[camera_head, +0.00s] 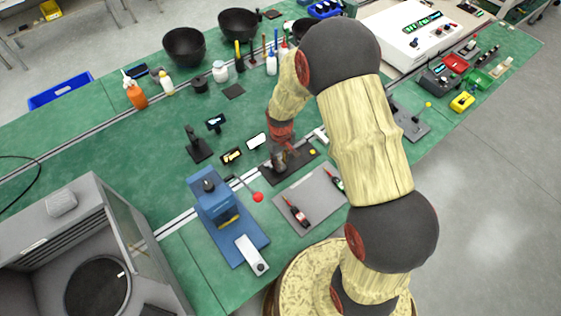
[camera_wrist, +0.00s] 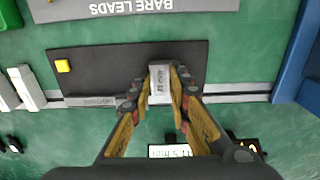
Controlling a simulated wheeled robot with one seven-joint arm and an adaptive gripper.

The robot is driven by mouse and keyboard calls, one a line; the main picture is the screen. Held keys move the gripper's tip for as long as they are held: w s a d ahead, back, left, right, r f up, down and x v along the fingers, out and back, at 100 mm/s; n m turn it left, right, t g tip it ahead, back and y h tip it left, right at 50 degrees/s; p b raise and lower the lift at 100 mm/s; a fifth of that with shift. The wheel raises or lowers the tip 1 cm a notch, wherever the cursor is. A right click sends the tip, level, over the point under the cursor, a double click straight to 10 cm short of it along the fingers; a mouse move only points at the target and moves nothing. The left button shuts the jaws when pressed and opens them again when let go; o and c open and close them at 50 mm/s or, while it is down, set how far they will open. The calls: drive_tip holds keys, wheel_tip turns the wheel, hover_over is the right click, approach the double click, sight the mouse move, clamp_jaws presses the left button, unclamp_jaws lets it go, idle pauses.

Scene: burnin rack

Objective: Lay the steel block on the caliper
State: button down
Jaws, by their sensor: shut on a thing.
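My gripper (camera_wrist: 160,95) points down over a dark mat (camera_wrist: 110,70), with its fingers shut on the sides of a small pale grey steel block (camera_wrist: 160,78) with dark lettering on top. In the head view my gripper (camera_head: 279,158) is at the left part of the dark mat (camera_head: 297,165), and the block is hard to make out there. I cannot tell whether the block touches what is under it. A white readout marked in mm (camera_wrist: 170,151) lies just below the fingers in the wrist view. I cannot clearly pick out the caliper; the fingers may hide part of it.
A yellow cube (camera_wrist: 62,66) sits on the mat's left part in the wrist view. Pale bars (camera_wrist: 28,90) stand left of the mat. A grey "BARE LEADS" board (camera_wrist: 130,8) lies beyond it. A blue press-like device (camera_head: 217,205) stands nearby, left in the head view.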

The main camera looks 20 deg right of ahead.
drive_tip(key=shift+r+p, duration=0.15)
drive_tip(key=shift+p, duration=0.15)
idle(2.5)
idle(0.7)
drive_tip(key=shift+f, duration=0.25)
idle(1.1)
drive_tip(key=shift+r, duration=0.2)
drive_tip(key=shift+r, duration=0.1)
wheel_tip(320, 180, up, 8)
drive_tip(key=p, duration=0.3)
drive_tip(key=shift+w+f+p, duration=0.1)
drive_tip(key=shift+f+p, duration=0.1)
drive_tip(key=shift+p, duration=0.15)
drive_tip(key=shift+f+b, duration=0.75)
drive_tip(key=shift+b, duration=0.05)
drive_tip(key=f+m+b, duration=0.1)
drive_tip(key=b, duration=0.1)
drive_tip(key=w+f+m+b, duration=0.1)
drive_tip(key=w+f+b, duration=0.1)
drive_tip(key=b, duration=0.1)
drive_tip(key=shift+f+m+b, duration=0.35)
drive_tip(key=shift+f+m, duration=0.05)
drive_tip(key=shift+w+f+m+b, duration=0.15)
drive_tip(key=shift+f+m+b, duration=0.05)
drive_tip(key=shift+m+b, duration=0.25)
